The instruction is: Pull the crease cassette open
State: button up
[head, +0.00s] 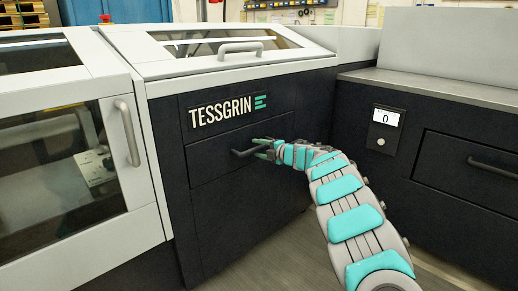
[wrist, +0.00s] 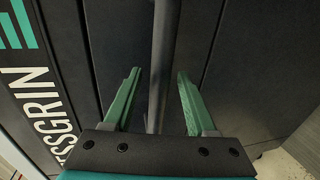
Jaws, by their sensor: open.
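The crease cassette (head: 212,163) looks like the dark drawer front below the TESSGRIN lettering, and its face looks flush with the machine. Its dark bar handle (head: 240,153) sticks out from the front. My gripper (head: 262,147) is at the handle's right part, with the arm coming in from the lower right. In the wrist view my open gripper (wrist: 159,75) has one green finger on each side of the handle bar (wrist: 163,40). Gaps show between the bar and both fingers. The far end of the handle is hidden behind my gripper in the head view.
A clear-windowed lid with a grey handle (head: 240,49) lies above. A glazed door with a grey handle (head: 127,133) is at left. At right are a small display (head: 386,117) reading 0 and another dark drawer (head: 468,175). Floor (head: 285,250) is open in front.

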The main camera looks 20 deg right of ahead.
grip_shut()
dwell(0.5)
dwell(1.0)
